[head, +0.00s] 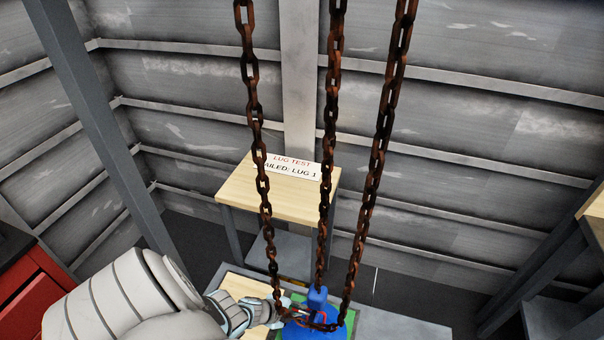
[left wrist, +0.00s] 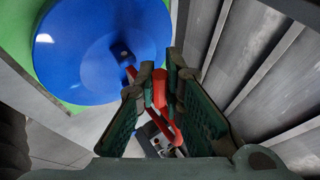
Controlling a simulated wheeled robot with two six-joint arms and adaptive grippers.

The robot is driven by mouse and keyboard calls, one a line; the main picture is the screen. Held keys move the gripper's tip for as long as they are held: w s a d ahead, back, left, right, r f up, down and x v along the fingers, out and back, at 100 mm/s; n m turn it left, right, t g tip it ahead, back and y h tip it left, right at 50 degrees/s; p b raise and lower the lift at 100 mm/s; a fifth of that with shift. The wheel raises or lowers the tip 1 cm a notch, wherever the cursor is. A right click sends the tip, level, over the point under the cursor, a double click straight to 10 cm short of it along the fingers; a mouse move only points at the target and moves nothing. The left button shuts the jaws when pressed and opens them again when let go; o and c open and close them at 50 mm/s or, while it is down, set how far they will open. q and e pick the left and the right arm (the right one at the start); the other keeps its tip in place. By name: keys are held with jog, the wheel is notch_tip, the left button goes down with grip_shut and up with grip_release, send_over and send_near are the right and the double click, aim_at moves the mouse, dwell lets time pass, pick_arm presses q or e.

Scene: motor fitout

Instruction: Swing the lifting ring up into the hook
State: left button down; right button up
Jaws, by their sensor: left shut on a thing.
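The lifting ring (left wrist: 160,88) is red and lies between the fingers of my left gripper (left wrist: 160,80) in the left wrist view. The gripper is shut on it. The ring's red bar curves down between the fingers, and part of it is hidden by them. In the head view my left gripper (head: 279,311) is beside the blue motor (head: 316,299) at the bottom edge. The motor's round blue body (left wrist: 95,45) fills the upper left of the left wrist view. I cannot make out the hook clearly. My right gripper is not in view.
Rusty chains (head: 327,140) hang down to the motor. A green base (head: 350,322) lies under it. Behind stands a wooden-topped table (head: 270,200) with a sign (head: 293,166) reading about a lug test. A red cabinet (head: 30,295) is at the left, a dark frame (head: 560,265) at the right.

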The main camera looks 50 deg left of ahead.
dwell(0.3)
pick_arm(q)
jog(key=c, duration=1.7)
grip_release()
jog(key=shift+s+r, duration=0.3)
jog(key=shift+s, duration=0.05)
jog(key=s, duration=0.4)
jog(key=s+a, duration=0.1)
jog(key=s, duration=0.7)
jog(key=shift+a+r, duration=0.15)
jog(key=shift+a, duration=0.25)
